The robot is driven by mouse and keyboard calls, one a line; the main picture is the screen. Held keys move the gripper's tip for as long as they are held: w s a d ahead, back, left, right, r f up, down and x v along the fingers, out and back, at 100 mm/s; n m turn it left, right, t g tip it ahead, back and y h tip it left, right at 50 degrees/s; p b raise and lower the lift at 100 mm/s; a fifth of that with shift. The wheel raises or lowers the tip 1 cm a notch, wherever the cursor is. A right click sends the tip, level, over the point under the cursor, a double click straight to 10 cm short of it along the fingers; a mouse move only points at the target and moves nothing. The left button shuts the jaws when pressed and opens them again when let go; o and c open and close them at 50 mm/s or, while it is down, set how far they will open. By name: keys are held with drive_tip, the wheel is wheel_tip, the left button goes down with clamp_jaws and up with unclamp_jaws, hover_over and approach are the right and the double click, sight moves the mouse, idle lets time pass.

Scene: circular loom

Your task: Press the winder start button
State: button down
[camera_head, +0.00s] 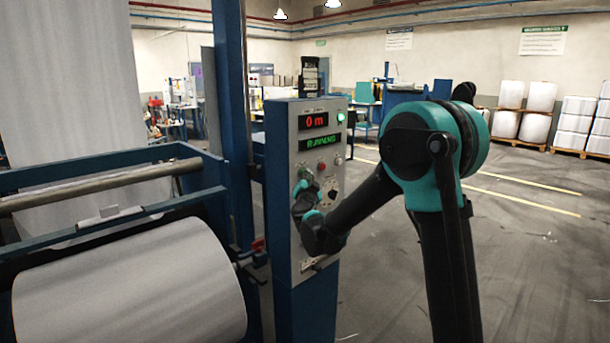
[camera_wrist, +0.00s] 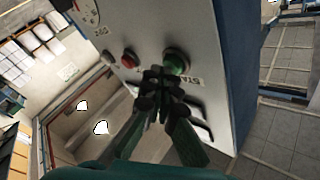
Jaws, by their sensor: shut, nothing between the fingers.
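The winder's control panel (camera_head: 312,268) is a grey face on a blue post, with a red "0 m" display (camera_head: 313,121) and a green display below it that appears to read "RUNNING" (camera_head: 323,143). In the wrist view, the green start button (camera_wrist: 176,61) has a partly hidden label beginning "STA". My gripper (camera_wrist: 160,76) is shut and empty, its fingertips at the green button and overlapping its edge; I cannot tell whether they press it. In the head view my gripper (camera_head: 304,180) is at the panel's left side and hides the green button there.
A red button (camera_wrist: 130,58) sits beside the green one, with a dial (camera_wrist: 86,12) farther off. A lit green lamp (camera_head: 341,117) is at the panel's upper right. A large white roll (camera_head: 130,285) lies left of the post. Open floor (camera_head: 520,240) extends right.

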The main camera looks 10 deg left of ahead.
idle(0.4)
drive_tip(key=shift+s+d, duration=0.5)
drive_tip(key=shift+d, duration=0.15)
drive_tip(key=s+d, duration=0.1)
drive_tip(key=d, duration=0.1)
drive_tip(key=s+d, duration=0.2)
idle(0.5)
idle(0.5)
